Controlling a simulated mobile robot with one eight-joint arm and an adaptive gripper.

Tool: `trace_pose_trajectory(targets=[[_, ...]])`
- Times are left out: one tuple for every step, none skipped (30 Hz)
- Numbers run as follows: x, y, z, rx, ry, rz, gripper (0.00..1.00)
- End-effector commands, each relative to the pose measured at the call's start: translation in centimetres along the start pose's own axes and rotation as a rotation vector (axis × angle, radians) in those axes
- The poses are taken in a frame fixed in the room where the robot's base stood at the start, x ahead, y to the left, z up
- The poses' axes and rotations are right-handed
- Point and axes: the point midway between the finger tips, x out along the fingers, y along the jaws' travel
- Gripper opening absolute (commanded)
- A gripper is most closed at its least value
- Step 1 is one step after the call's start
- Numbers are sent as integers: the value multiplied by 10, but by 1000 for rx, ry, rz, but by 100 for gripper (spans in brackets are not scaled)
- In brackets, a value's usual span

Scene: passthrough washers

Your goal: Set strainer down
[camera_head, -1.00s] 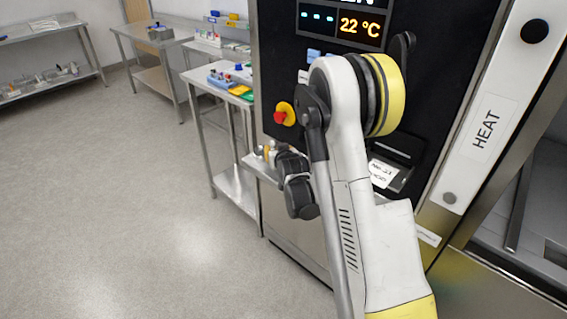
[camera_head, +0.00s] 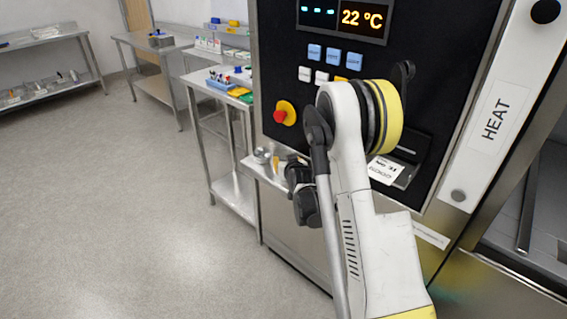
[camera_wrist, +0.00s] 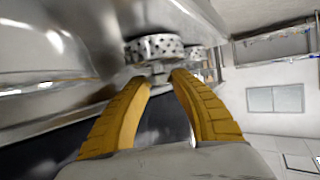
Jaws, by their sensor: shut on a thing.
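The strainer (camera_wrist: 154,48) is a short metal cylinder with dark holes, seen at the top middle of the wrist view. My gripper (camera_wrist: 161,76) has its two yellow fingers closed on a narrow part at the strainer's near side. In the head view the strainer (camera_head: 262,155) looks like a small, shiny round piece at the end of my gripper (camera_head: 275,162), beside the left edge of the black machine panel. I cannot tell whether the strainer touches the metal ledge (camera_head: 250,170) there.
The machine panel (camera_head: 330,80) with a red stop button (camera_head: 285,112) stands close to my arm. A steel side table (camera_head: 215,98) with coloured containers is behind on the left. The floor (camera_head: 110,200) at left is clear. A smooth metal surface (camera_wrist: 40,50) fills the wrist view's left.

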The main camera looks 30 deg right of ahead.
Motion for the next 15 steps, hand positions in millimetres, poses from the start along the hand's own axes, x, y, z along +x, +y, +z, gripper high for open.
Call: trace_pose_trajectory(targets=[[0,0,0,0,0,0,0],[0,0,0,0,0,0,0],[0,0,1,0,0,0,0],[1,0,2,0,0,0,32],[0,0,1,0,0,0,42],[0,0,1,0,0,0,50],[0,0,1,0,0,0,50],[0,0,1,0,0,0,50],[0,0,1,0,0,0,50],[0,0,1,0,0,0,50],[0,0,1,0,0,0,50],[0,0,1,0,0,0,50],[0,0,1,0,0,0,50],[0,0,1,0,0,0,50],[0,0,0,0,0,0,50]])
